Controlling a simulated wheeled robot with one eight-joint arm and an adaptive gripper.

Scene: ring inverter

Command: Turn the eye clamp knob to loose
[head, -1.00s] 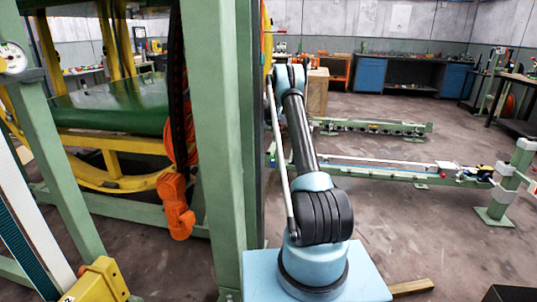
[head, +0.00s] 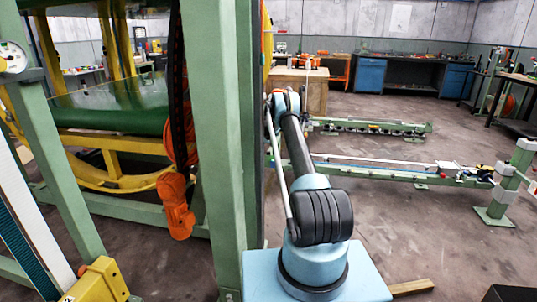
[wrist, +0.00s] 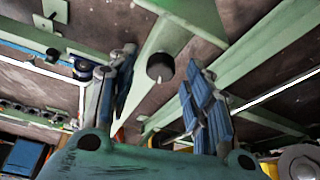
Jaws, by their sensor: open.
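My gripper (wrist: 160,60) shows in the wrist view with its two blue padded fingers spread apart and nothing held between them. A dark round knob-like part (wrist: 160,68) on a pale green beam (wrist: 172,30) appears between the fingertips in the picture. I cannot tell whether it is the eye clamp knob, how far off it is, or its setting. In the head view my gripper is hidden; my arm rises at the centre and its far end passes close to the tall green post. No eye clamp knob can be made out in the head view.
The tall green post (head: 218,150) stands just left of my arm. Low green rails (head: 390,170) lie to the right. Open floor (head: 400,230) lies at the right.

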